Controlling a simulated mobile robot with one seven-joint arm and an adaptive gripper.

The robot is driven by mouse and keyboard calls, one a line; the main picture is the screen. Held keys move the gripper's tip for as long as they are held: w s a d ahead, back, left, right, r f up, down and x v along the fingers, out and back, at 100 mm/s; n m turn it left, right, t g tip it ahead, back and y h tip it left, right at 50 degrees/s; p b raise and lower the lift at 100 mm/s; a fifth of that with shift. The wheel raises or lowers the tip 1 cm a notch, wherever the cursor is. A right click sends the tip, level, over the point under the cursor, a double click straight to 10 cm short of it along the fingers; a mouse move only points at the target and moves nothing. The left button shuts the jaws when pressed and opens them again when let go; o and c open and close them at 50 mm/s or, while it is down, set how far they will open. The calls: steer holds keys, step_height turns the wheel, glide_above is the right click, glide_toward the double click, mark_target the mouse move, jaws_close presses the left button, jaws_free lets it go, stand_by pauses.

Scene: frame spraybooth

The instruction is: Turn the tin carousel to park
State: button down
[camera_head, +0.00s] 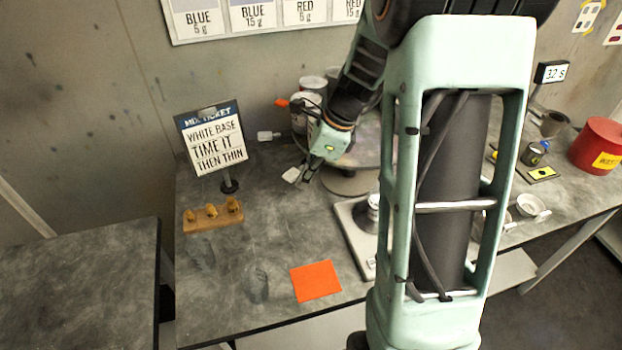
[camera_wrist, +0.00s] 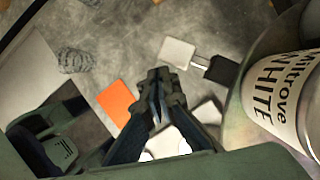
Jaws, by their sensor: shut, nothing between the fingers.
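The tin carousel (camera_head: 348,183) stands at the back of the bench, a round turntable on a grey base, partly hidden by my arm. Tins (camera_head: 305,108) stand on its left side. In the wrist view a tin labelled WHITE (camera_wrist: 285,95) is close at the right. A pale square tab (camera_wrist: 178,52) on a dark stem sticks out beside the carousel. My gripper (camera_head: 305,177) is low at the carousel's left front. In the wrist view its fingertips (camera_wrist: 158,88) are together and empty, below the tab in the picture; contact cannot be told. The park mark is not identifiable.
A ticket sign (camera_head: 212,143) and a wooden block with brown knobs (camera_head: 212,217) stand at the left. An orange card (camera_head: 316,281) lies at the front, beside a scale (camera_head: 350,237). A red can (camera_head: 598,146) stands far right. The bench's left front is mostly clear.

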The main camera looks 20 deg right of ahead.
steer(key=shift+w+a, duration=0.25)
steer(key=shift+w, duration=0.1)
stand_by(0.5)
